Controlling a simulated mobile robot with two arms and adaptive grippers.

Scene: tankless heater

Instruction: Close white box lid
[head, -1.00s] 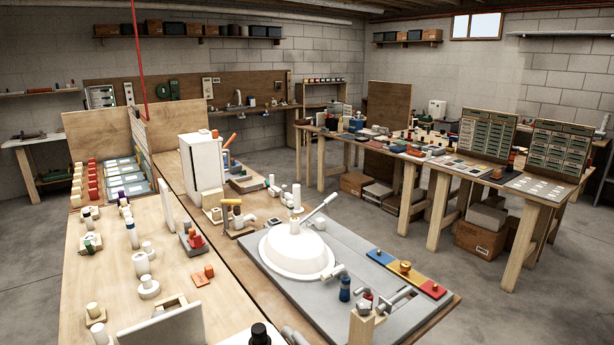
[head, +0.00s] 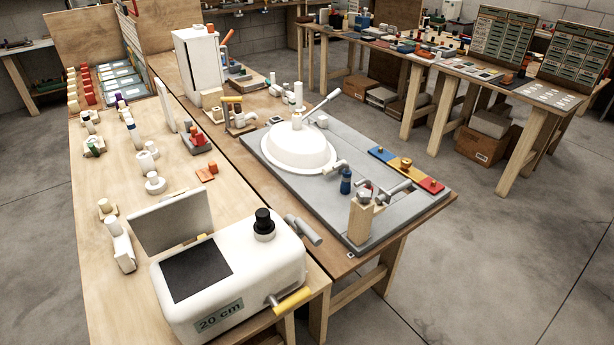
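A white box-shaped unit (head: 255,262) stands at the front of the wooden workbench in the head view. It has a "20 cm" label on its front, a black knob on top and a yellow handle at its lower right. A dark square panel (head: 196,270) is on its top left. A grey flat panel (head: 171,222) stands upright behind it and looks like a raised lid; I cannot tell if it is hinged to the unit. A tall white box (head: 199,66) stands further back. Neither of my grippers is in view.
A white dome (head: 298,147) with a lever sits on a grey board (head: 345,205) to the right. White fittings and small coloured parts are spread over the left bench (head: 112,277). Open floor (head: 490,245) lies to the right.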

